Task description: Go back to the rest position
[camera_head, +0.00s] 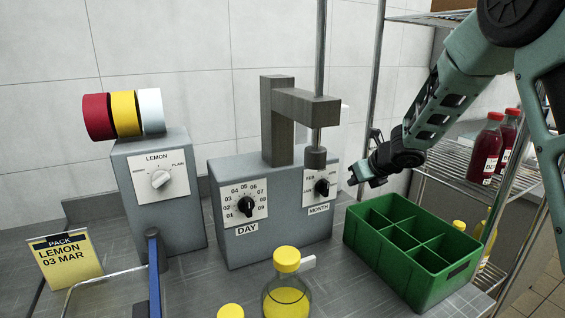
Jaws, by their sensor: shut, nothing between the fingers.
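My gripper (360,178) is in the air at the centre right, at the end of my green and black arm. It is shut and I see nothing held in it. It is close to the right of the MONTH dial (322,187) in the picture, with a visible gap between them. The far side of the gripper is hidden.
A grey machine (275,245) carries the DAY dial (246,206) and an upright post. Left of it is the LEMON selector box (160,215) with coloured rolls on top. A green divided crate (395,280) stands below my gripper. A yellow-capped bottle (286,295) stands in front.

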